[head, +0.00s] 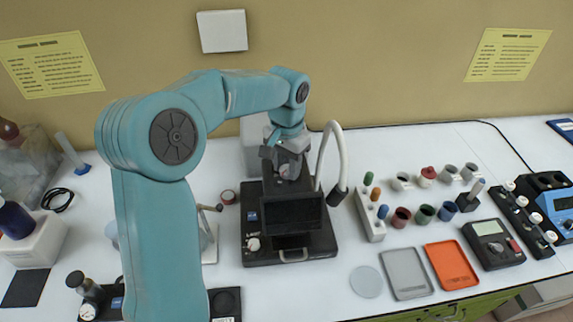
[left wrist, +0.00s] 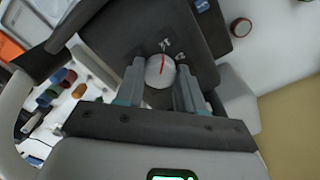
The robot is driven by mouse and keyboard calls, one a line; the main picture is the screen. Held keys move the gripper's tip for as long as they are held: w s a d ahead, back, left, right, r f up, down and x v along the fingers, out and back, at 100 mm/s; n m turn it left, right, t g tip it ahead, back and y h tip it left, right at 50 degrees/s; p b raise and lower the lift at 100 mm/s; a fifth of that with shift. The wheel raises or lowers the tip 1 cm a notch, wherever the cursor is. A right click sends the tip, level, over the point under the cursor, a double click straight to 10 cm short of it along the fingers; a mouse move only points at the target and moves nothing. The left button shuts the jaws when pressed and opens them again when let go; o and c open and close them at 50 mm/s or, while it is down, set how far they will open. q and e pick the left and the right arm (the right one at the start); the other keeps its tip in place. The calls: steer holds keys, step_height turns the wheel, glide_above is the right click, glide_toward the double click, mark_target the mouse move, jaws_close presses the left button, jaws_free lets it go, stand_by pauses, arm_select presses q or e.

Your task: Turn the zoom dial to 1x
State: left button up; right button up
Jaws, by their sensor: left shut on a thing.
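The microscope (head: 262,250) stands mid-table, with a dark screen (head: 291,213) facing front. Its white round zoom dial (left wrist: 160,70) has a red line and sits on the dark housing (left wrist: 130,30). The red line points up in the left wrist view, toward the nearer of two small white marks (left wrist: 166,46); the other mark (left wrist: 180,56) lies to its right. The marks are too small to read surely. My left gripper (head: 286,165) is over the top of the microscope. Its fingers are shut on the dial, one on each side. My right gripper is out of view.
A white rack with vials (head: 371,228) and several coloured cups stand to the right. A grey tray (head: 405,273) and an orange tray (head: 451,267) lie at the front right. A curved white lamp neck (head: 328,150) rises close beside my left gripper.

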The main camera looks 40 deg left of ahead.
mark_target(287, 169)
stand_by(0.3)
arm_select(q)
steer(key=o, duration=1)
steer(key=shift+w, duration=0.1)
steer(key=shift+o, duration=0.2)
step_height(287, 169, up, 16)
steer(key=shift+r+p, duration=0.2)
steer(key=shift+p, duration=0.1)
steer(key=shift+f, duration=0.1)
